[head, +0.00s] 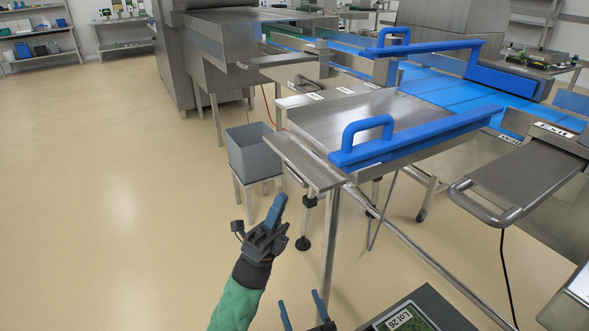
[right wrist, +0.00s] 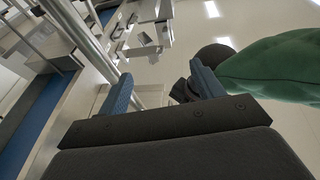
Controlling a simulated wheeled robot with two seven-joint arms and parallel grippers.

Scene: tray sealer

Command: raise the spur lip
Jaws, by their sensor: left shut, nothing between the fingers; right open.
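No part carries a readable name as the spur lip. A steel bed (head: 350,112) has a blue bar (head: 420,137) with a looped handle (head: 367,128) along its near side. A narrow flat steel plate (head: 304,160) sits at its near left corner; I cannot tell which of these is the lip. My left gripper (head: 276,209) is shut and empty, below and left of the plate and apart from it. My right gripper (head: 303,302) is open and empty, low at the bottom edge; its fingers also show in the right wrist view (right wrist: 160,90).
A grey bin (head: 252,150) on a stand is left of the bed. A second blue bar (head: 430,49) with a handle crosses behind, near the blue conveyor (head: 440,88). A steel tray with a rail (head: 525,170) is at right. Open floor (head: 110,200) lies left.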

